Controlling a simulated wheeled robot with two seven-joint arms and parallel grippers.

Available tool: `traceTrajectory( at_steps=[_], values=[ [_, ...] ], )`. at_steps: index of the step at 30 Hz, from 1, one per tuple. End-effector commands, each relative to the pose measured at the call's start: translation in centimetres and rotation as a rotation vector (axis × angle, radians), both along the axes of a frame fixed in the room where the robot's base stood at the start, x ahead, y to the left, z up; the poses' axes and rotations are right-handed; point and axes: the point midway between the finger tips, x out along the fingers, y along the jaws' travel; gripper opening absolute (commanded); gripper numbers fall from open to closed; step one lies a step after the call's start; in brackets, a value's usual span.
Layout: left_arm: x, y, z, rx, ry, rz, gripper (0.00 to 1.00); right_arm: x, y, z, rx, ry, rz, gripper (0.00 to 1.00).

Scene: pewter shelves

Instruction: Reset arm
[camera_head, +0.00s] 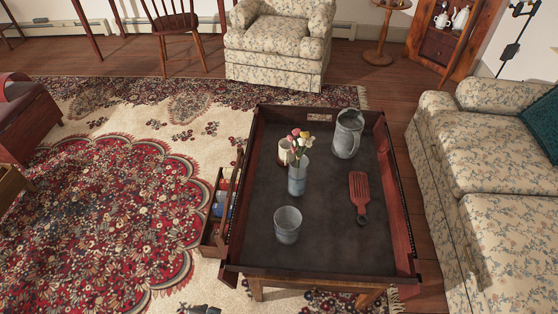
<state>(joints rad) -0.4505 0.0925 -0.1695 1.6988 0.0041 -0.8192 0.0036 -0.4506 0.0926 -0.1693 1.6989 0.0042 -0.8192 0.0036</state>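A small dark part (200,310) just shows at the bottom edge, left of centre. It looks like the tip of my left arm or gripper, but too little of it is in view to tell whether it is open or shut or holds anything. It is over the rug, apart from the tray table. My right gripper is not in view.
A sofa (490,150) stands right, an armchair (277,45) behind. The patterned rug (100,220) has clear room left.

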Motion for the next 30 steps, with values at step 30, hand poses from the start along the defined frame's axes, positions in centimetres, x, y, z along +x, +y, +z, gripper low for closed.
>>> traceTrajectory(
  at_steps=[30],
  values=[
    [-3.2,-0.7,-12.1,-0.026,-0.061,-0.014,1.0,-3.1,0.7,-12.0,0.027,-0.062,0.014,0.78]
  ],
)
